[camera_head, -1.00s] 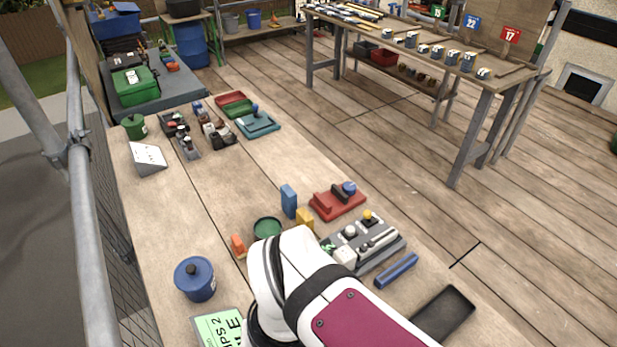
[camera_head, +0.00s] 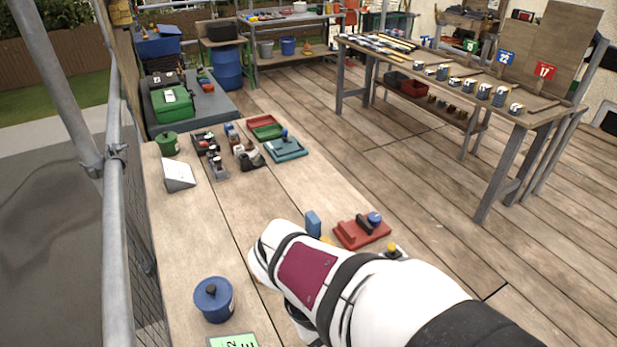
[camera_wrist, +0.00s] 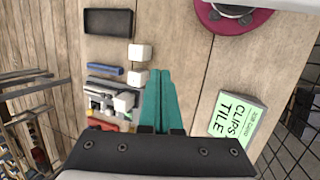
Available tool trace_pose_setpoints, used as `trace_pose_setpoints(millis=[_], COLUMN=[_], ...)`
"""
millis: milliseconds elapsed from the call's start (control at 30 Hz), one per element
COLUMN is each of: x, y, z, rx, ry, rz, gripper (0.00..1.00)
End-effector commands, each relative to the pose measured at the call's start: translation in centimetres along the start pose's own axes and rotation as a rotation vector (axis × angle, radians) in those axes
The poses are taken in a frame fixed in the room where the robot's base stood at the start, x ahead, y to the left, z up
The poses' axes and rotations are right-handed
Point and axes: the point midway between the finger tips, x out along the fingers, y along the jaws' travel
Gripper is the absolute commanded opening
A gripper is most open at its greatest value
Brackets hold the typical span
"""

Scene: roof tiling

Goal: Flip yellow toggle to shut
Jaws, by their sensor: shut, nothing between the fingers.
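A yellow knob (camera_head: 393,251), which may be the yellow toggle, peeks over my arm in the head view. The unit under it is almost entirely hidden there by my arm. In the wrist view a grey unit with several small parts (camera_wrist: 103,100) lies left of my gripper; I cannot make out the toggle's position on it. My gripper (camera_wrist: 159,74) shows as two teal fingers pressed together, shut and empty, above the bench and apart from the unit. In the head view the gripper is hidden.
A red clamp-like block (camera_head: 361,231) and a blue block (camera_head: 313,223) stand beyond my arm. A blue lidded pot (camera_head: 214,299) stands at the left. The wrist view shows white cubes (camera_wrist: 139,78), a blue bar (camera_wrist: 103,70), a black tray (camera_wrist: 108,22) and a green sign (camera_wrist: 238,116).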

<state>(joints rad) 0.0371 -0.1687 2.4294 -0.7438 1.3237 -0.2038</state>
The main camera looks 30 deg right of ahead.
Motion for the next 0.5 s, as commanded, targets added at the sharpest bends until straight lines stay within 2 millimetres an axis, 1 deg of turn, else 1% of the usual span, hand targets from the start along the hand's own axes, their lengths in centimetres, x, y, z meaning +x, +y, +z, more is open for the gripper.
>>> trace_pose_setpoints(millis=[33, 67, 100, 167, 200, 267, 300, 333, 400, 500], x=[1.2, 1.8, 2.6, 3.9, 4.8, 6.2, 7.2, 7.8, 9.2, 10.3], y=[2.6, 4.3, 6.4, 8.8, 10.0, 11.1, 11.4, 11.6, 11.6, 11.3], z=[-1.8, -3.2, -5.2, -8.4, -10.6, -13.6, -15.4, -16.6, -18.7, -20.5], rx=[-0.155, -0.268, -0.422, -0.655, -0.805, -1.013, -1.135, -1.216, -1.365, -1.487], ry=[-0.052, -0.081, -0.120, -0.183, -0.221, -0.274, -0.302, -0.321, -0.354, -0.376], rz=[0.123, 0.205, 0.305, 0.436, 0.510, 0.600, 0.648, 0.677, 0.730, 0.772], gripper=[0.00, 0.00, 0.00, 0.00, 0.00, 0.00, 0.00, 0.00, 0.00, 0.00])
